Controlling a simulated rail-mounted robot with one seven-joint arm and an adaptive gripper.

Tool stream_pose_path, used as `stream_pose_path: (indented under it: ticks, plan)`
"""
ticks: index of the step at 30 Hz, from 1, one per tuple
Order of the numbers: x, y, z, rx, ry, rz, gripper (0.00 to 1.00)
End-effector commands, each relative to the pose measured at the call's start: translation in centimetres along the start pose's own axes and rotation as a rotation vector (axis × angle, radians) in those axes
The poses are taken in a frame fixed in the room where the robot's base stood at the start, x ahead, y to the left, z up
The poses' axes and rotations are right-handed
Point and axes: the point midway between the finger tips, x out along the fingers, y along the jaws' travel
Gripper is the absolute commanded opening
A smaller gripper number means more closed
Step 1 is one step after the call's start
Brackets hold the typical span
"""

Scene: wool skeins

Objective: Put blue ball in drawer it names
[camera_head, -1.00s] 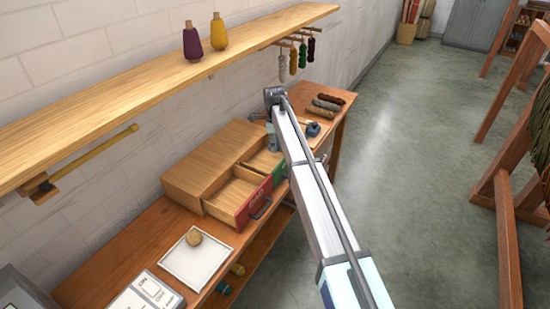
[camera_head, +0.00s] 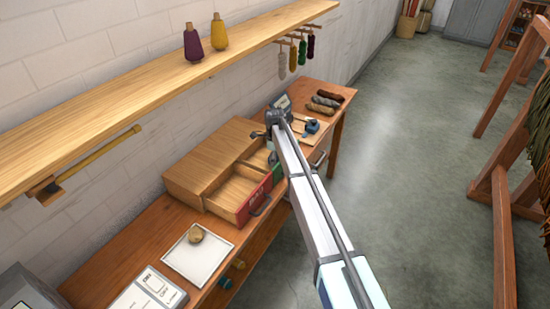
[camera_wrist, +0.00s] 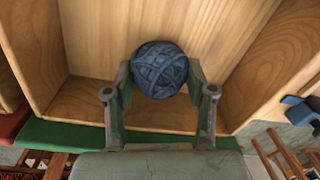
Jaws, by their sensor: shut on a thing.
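The blue ball (camera_wrist: 160,70) of yarn is between the fingers of my gripper (camera_wrist: 160,78), which is shut on it. In the wrist view the ball is over the wooden inside of an open drawer (camera_wrist: 95,35) with a green front (camera_wrist: 75,135). I cannot tell how far it is above the drawer floor. In the head view the green-fronted drawer (camera_head: 277,172) is partly behind my arm, and the ball cannot be made out. The red-fronted drawer (camera_head: 253,199), to its left, is also open and looks empty.
The drawers belong to a wooden cabinet (camera_head: 205,160) on the bench. A white tray (camera_head: 190,262) with a tan ball (camera_head: 196,234) lies in front. Skeins (camera_head: 325,102) and a blue device (camera_head: 312,126) are beyond. A shelf (camera_head: 150,85) overhangs the back.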

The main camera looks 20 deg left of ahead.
Motion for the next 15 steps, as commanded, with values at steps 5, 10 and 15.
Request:
stream_pose_path:
  ticks: [5,10,15]
  plan:
    - [0.40,0.03,-0.01,0.000,0.000,0.000,0.15]
    - [0.29,0.03,-0.01,0.000,0.000,0.000,0.80]
    - [0.27,0.03,-0.01,0.000,0.000,0.000,0.80]
